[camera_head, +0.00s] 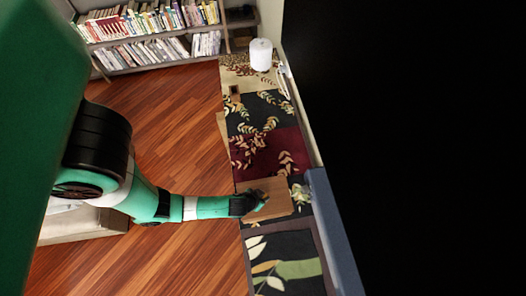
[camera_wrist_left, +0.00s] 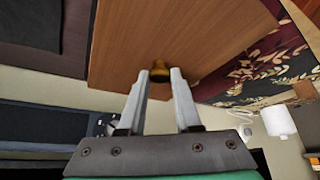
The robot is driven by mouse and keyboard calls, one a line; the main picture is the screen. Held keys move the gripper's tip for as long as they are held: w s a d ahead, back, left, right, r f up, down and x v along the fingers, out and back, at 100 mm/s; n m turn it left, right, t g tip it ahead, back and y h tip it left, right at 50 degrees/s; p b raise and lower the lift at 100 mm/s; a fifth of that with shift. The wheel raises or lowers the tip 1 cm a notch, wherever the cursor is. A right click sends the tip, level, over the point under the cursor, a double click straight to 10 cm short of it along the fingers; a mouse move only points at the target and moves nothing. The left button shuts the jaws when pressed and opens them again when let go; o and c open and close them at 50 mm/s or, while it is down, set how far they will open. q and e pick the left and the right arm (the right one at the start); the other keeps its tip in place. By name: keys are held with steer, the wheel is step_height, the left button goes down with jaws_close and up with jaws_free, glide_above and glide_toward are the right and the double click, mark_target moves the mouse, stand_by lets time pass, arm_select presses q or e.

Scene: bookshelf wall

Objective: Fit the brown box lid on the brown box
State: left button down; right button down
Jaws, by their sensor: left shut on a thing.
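The brown box lid (camera_head: 277,190) is a flat wooden-looking panel over the patterned bench at the right of the head view. My left gripper (camera_head: 260,199) reaches in from the left over the lid. In the wrist view its fingertips (camera_wrist_left: 161,76) are shut on the lid's knob. I cannot make out the brown box for certain; whether it lies under the lid is hidden.
A patterned bench (camera_head: 265,150) runs along the wall, mostly clear. A small brown object (camera_head: 235,91) and a white cylinder (camera_head: 261,55) stand towards its far end. A blue-grey edge (camera_head: 330,230) lies close right of the lid. Bookshelves (camera_head: 150,35) stand at the back; the wooden floor (camera_head: 180,130) is open.

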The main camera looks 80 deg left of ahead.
arm_select(q)
steer(key=shift+f+b, duration=0.9)
steer(key=shift+f, duration=0.1)
steer(key=c, duration=0.5)
jaws_free()
steer(key=p+v, duration=0.3)
steer(key=v, duration=0.4)
steer(key=shift+w+r, duration=0.1)
steer(key=p+v, duration=0.4)
steer(key=p, duration=0.1)
steer(key=shift+s+d+r, duration=0.1)
steer(key=shift+s+r, duration=0.1)
